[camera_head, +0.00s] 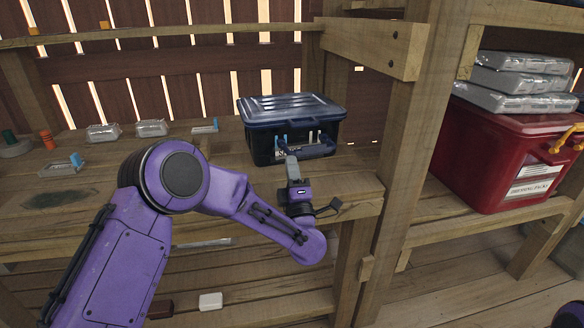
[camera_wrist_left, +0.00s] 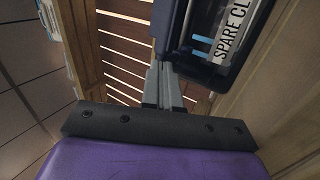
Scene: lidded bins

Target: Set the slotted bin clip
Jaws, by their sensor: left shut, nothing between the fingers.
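A dark blue lidded bin (camera_head: 262,125) stands on the wooden shelf with its lid down. Its front carries a dark handle or latch piece (camera_head: 318,148), light blue and white upright strips (camera_head: 282,141) and a label partly hidden by my gripper. My left gripper (camera_head: 291,160) is shut and empty in front of the bin's lower front. In the left wrist view the closed fingertips (camera_wrist_left: 161,66) are close to the bin's dark edge, beside the label (camera_wrist_left: 233,32) reading "SPARE CL". I cannot tell whether they touch it. My right gripper is not in view.
A wooden post (camera_head: 398,150) stands right of the bin. Beyond it is a red bin (camera_head: 480,150) with stacked packs (camera_head: 520,80) on top.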

